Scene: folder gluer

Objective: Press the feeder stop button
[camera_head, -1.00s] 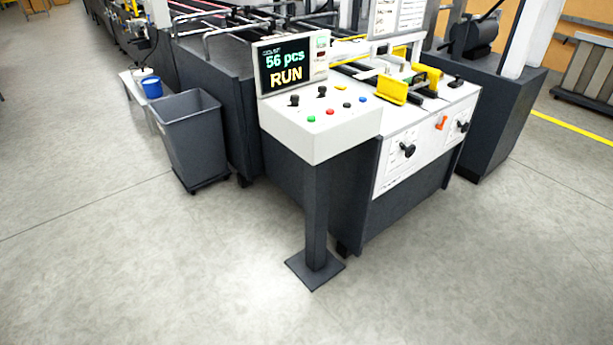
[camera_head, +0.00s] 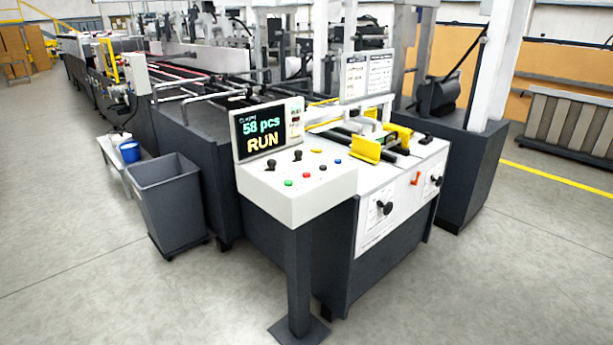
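The white control console (camera_head: 300,203) stands on a dark post at the near end of the machine. Labels are too small to read, so I cannot tell which is the feeder stop button. The display (camera_head: 265,130) reads "58 pcs" and "RUN". Neither of my grippers is in view.
A grey bin (camera_head: 170,205) stands left of the console, with a blue bucket (camera_head: 129,151) on a low bench behind it. The machine front (camera_head: 395,210) has black knobs and an orange lever. The floor in front is clear.

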